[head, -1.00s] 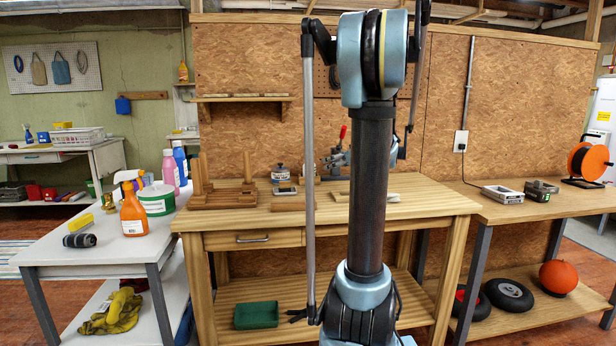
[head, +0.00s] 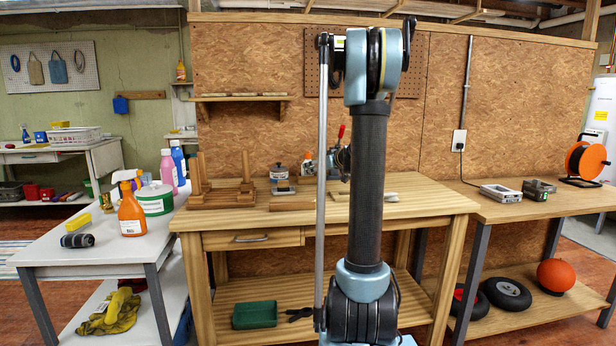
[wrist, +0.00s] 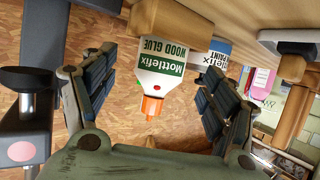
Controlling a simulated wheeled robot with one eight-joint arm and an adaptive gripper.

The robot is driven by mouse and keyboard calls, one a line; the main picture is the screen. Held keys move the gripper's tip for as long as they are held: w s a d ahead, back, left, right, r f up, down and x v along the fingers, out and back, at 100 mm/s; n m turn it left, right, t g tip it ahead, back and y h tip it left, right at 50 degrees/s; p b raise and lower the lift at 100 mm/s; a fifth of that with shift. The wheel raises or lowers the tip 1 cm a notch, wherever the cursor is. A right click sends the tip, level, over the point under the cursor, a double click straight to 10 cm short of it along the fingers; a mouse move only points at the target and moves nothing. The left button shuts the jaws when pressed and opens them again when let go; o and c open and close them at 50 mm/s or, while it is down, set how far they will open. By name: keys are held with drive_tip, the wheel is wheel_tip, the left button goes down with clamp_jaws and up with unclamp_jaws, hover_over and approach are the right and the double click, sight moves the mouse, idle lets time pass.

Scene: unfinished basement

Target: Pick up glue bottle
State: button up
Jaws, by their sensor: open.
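The glue bottle is white with a green label and an orange tip. In the wrist view the glue bottle (wrist: 162,68) appears upside down, between the two fingers of my gripper (wrist: 163,58). My gripper is open, with a gap showing on both sides of the bottle. I cannot tell how deep the bottle is between the fingers. My arm hides most of the gripper there.
A wooden rack (head: 222,198) is further left. A red-handled tool (head: 341,132) is partly behind my arm. A particle-board wall rises behind the bench.

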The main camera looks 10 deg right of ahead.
sight(310, 168)
drive_tip(key=x, duration=0.4)
drive_tip(key=shift+w+a+r, duration=0.1)
drive_tip(key=shift+w+a, duration=0.25)
drive_tip(key=c, duration=1.2)
